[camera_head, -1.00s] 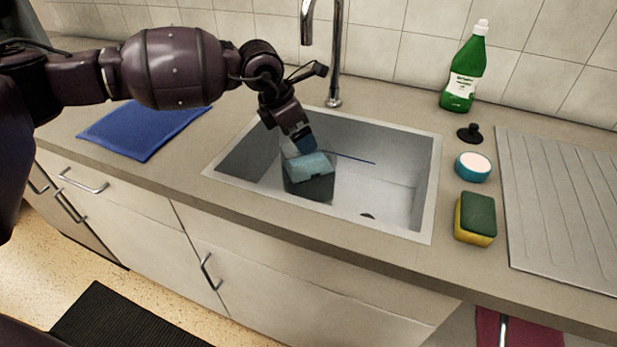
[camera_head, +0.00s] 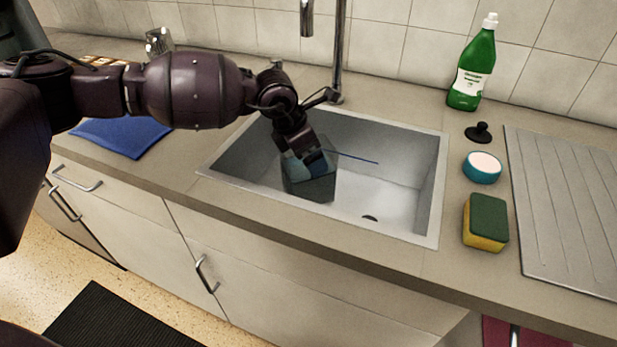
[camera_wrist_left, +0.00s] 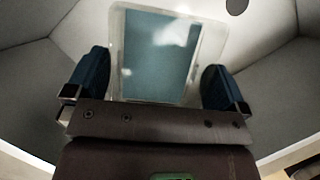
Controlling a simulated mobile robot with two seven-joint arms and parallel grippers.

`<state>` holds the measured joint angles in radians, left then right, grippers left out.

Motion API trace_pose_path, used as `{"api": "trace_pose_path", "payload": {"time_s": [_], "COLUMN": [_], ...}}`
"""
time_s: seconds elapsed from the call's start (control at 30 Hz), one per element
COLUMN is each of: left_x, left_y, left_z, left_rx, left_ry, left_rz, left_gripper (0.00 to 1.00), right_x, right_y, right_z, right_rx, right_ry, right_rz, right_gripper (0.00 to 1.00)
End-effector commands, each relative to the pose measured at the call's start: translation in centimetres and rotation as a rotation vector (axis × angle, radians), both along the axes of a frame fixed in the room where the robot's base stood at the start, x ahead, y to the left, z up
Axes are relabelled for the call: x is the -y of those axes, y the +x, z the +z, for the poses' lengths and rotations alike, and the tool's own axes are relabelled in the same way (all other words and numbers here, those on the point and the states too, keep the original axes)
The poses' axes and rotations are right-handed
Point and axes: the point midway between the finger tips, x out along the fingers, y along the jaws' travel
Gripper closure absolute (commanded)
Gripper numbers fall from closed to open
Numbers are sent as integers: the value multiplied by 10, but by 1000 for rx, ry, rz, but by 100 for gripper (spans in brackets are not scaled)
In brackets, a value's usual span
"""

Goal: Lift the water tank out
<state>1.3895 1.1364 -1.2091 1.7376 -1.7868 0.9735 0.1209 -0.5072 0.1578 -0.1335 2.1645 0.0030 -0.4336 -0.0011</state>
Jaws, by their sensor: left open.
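The water tank (camera_head: 312,187) is a see-through, dark-looking box with blue inside. It stands in the left part of the sink (camera_head: 405,195). My left gripper (camera_head: 308,160) points down at the tank's top from behind and hides part of it. In the left wrist view the tank (camera_wrist_left: 160,55) shows a pale clear rim around a blue surface. The blue fingers of my left gripper (camera_wrist_left: 156,62) are open, one on each side of the tank. I cannot tell whether they touch it. My right gripper is not in view.
The tap (camera_head: 338,60) rises behind the sink. A thin blue stick (camera_head: 355,158) lies beyond the tank. Right of the sink are a sponge (camera_head: 486,222), a round blue-white pot (camera_head: 482,168), a black plug (camera_head: 479,132) and a green bottle (camera_head: 473,68). A blue cloth (camera_head: 122,136) lies left.

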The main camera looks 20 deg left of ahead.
Motion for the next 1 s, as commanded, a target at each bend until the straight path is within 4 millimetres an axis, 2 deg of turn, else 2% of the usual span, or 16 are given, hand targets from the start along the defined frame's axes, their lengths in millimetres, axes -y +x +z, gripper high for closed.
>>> {"api": "trace_pose_path", "payload": {"time_s": [0.8,1.0], "left_x": [0,0], "left_y": [0,0], "left_z": [-6,-6], "left_rx": [-2,-2], "left_ry": [-1,-1], "left_rz": [-1,-1], "left_gripper": [0,31], "right_x": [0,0], "right_y": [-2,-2], "right_z": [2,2], "right_rx": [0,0], "right_ry": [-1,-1], "right_rz": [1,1], "right_gripper": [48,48]}}
